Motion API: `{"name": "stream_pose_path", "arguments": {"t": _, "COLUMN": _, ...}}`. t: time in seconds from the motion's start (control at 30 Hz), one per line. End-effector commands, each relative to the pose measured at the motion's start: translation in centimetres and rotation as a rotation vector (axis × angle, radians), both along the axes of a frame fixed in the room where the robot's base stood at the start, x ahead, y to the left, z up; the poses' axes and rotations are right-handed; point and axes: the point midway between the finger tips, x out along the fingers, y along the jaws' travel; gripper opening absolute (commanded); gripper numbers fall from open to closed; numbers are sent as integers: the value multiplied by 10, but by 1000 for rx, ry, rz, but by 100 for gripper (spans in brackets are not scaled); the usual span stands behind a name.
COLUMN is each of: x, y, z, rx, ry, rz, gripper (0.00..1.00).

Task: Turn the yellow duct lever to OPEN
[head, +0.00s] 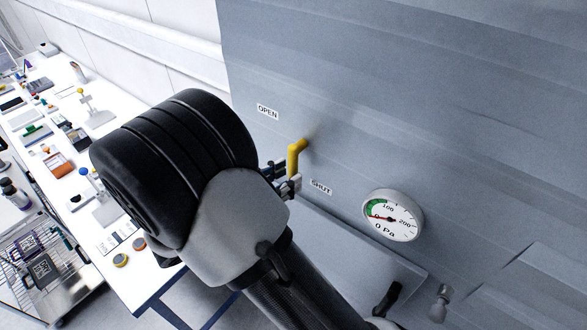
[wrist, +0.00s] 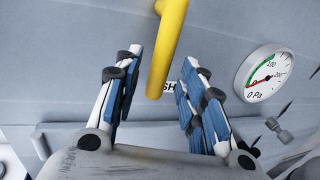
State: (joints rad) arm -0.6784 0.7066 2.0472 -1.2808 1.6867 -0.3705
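The yellow duct lever (head: 294,158) sticks out from the grey duct panel and hangs down, its lower end near the SHUT label (head: 320,187). The OPEN label (head: 267,111) is up and to the left of it. My gripper (wrist: 154,98) is open, with blue-padded fingers. In the wrist view the lever (wrist: 166,45) comes down from the top edge, its lower end between the two fingers, with a gap on each side. In the head view my gripper (head: 283,180) is mostly hidden behind my wrist, just below and left of the lever.
A round gauge (head: 393,215) reading 0 Pa is on the panel right of the lever. A black handle (head: 387,299) and a small knob (head: 440,303) are below it. A white bench (head: 117,99) with many small items runs along the left.

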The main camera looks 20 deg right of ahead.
Motion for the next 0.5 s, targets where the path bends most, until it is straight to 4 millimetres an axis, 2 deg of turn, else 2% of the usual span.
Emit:
{"name": "stream_pose_path", "arguments": {"t": 0.1, "x": 6, "y": -17, "z": 1, "rx": -2, "ry": 2, "rz": -3, "gripper": 37}}
{"name": "stream_pose_path", "arguments": {"t": 0.2, "x": 9, "y": -25, "z": 0, "rx": 0, "ry": 1, "rz": -2, "gripper": 37}}
{"name": "stream_pose_path", "arguments": {"t": 0.5, "x": 12, "y": -30, "z": 0, "rx": 0, "ry": 0, "rz": 1, "gripper": 37}}
